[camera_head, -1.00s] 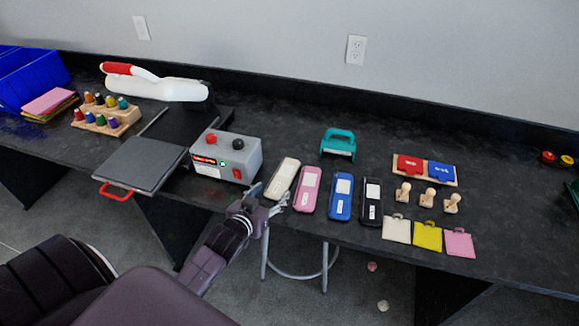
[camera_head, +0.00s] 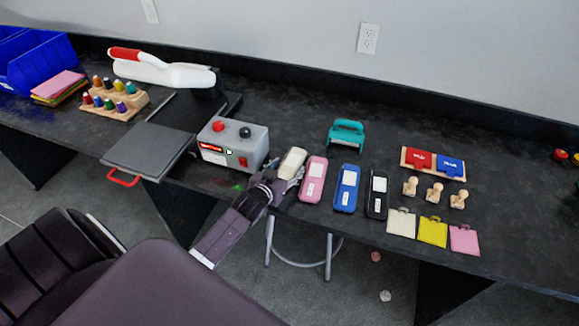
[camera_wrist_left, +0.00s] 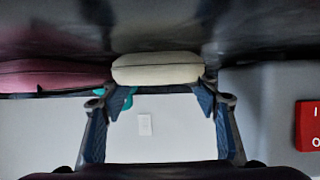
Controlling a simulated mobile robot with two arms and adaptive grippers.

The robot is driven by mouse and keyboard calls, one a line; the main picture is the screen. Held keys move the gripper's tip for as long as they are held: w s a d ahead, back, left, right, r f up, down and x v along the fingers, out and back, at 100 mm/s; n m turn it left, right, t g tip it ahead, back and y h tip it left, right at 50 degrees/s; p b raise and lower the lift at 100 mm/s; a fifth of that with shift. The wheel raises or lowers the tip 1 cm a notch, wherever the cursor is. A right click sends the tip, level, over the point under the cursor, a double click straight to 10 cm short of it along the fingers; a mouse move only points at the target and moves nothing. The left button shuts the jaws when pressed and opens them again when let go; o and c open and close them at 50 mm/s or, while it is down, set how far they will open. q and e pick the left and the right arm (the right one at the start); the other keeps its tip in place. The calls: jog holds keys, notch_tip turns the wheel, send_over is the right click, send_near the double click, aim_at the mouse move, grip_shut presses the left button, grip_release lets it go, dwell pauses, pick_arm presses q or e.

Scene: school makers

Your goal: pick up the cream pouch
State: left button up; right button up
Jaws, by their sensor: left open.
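The cream pouch (camera_head: 293,161) lies on the dark table, leftmost in a row of long pouches, just right of the grey box. Its near end is hidden by my left gripper (camera_head: 284,176), which reaches in from the table's front edge. In the left wrist view the cream pouch (camera_wrist_left: 157,68) shows end-on between the two fingertips of the open left gripper (camera_wrist_left: 155,97). The fingers stand apart around its near end; I cannot tell whether they touch it. My right gripper is not in view.
A pink pouch (camera_head: 314,180) lies close on the right, then blue (camera_head: 346,188) and black (camera_head: 377,194) ones. The grey box (camera_head: 232,145) with a red switch stands close on the left. Table behind the cream pouch is clear.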

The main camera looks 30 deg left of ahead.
pick_arm(q)
jog(key=shift+w+f, duration=0.1)
jog(key=shift+w, duration=0.1)
jog(key=shift+c, duration=0.2)
jog(key=c, duration=0.8)
jog(key=shift+c, duration=0.2)
